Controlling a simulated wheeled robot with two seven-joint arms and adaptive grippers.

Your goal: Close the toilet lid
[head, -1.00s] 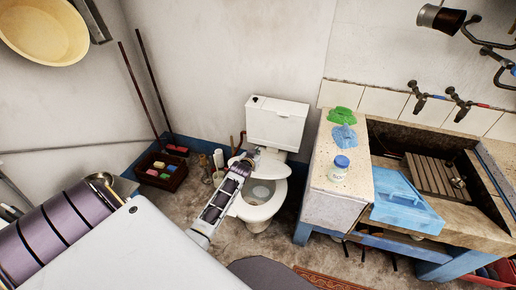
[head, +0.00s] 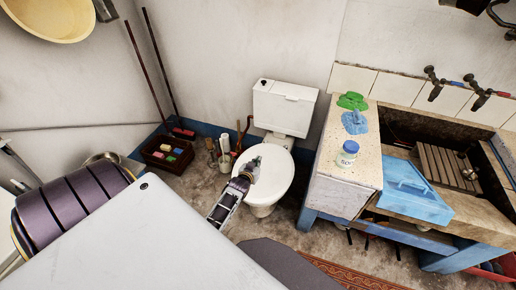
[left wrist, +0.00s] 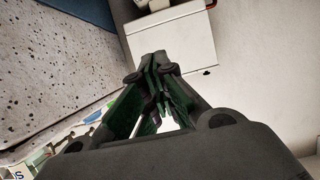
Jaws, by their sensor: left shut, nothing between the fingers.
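The white toilet lid (head: 272,182) lies flat over the bowl in the head view. The white cistern (head: 284,106) stands behind it against the wall, and it also shows in the left wrist view (left wrist: 172,45). My left gripper (head: 254,164) is shut and empty, at the left part of the lid. It hides a little of the lid there; I cannot tell whether it touches. In the left wrist view the closed fingertips (left wrist: 156,62) show in front of the cistern. My right gripper is not in view.
A dark crate (head: 166,153) and two long-handled tools stand at the left.

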